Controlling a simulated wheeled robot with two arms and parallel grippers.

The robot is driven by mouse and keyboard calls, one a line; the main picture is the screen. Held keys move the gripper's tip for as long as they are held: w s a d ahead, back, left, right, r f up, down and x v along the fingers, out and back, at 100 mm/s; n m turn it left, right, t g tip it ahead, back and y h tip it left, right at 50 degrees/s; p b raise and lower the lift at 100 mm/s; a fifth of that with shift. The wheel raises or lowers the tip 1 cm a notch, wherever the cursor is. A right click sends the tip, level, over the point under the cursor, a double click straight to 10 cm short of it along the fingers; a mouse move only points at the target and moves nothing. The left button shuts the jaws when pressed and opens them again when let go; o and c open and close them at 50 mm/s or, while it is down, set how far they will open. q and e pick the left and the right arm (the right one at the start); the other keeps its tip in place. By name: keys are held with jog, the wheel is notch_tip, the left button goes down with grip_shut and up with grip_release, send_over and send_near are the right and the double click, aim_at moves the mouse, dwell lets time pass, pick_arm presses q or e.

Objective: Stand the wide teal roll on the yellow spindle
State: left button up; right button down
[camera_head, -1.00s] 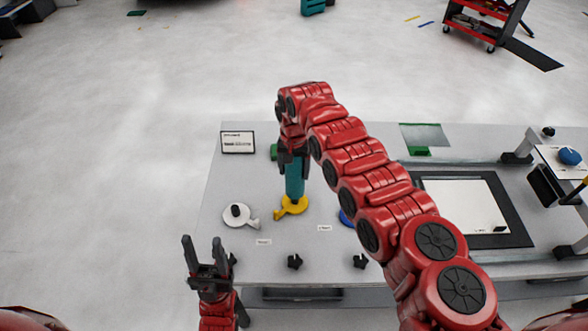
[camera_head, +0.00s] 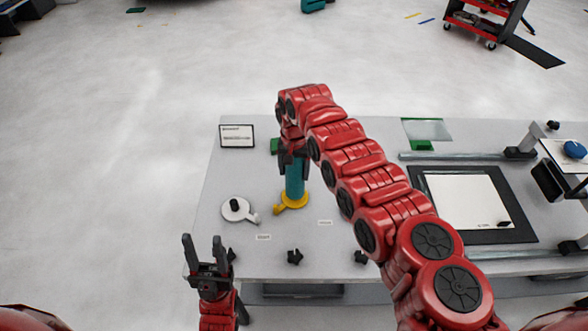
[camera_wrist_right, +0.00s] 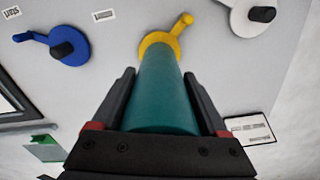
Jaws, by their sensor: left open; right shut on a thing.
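The wide teal roll (camera_head: 295,182) stands upright over the yellow spindle (camera_head: 291,203). My right gripper (camera_head: 292,158) is shut on the roll's upper part. In the right wrist view the roll (camera_wrist_right: 162,95) runs between the fingers of the right gripper (camera_wrist_right: 159,75). The yellow spindle's base (camera_wrist_right: 160,38) shows as a rim around the roll's far end. The spindle's peg is hidden, and the roll's lower end appears to meet the base. My left gripper (camera_head: 203,241) is open and empty near the table's front left edge.
A white spindle (camera_head: 240,215) with a dark peg stands left of the yellow one. A blue spindle (camera_wrist_right: 77,37) shows in the right wrist view. A small sign (camera_head: 237,136) stands at the back left. Several black knobs (camera_head: 294,257) line the front edge.

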jog(key=shift+f+b, duration=0.5)
jog(key=shift+f, duration=0.25)
grip_release()
notch_tip(320, 180, up, 17)
jog(key=b, duration=0.4)
jog(key=shift+r, duration=0.2)
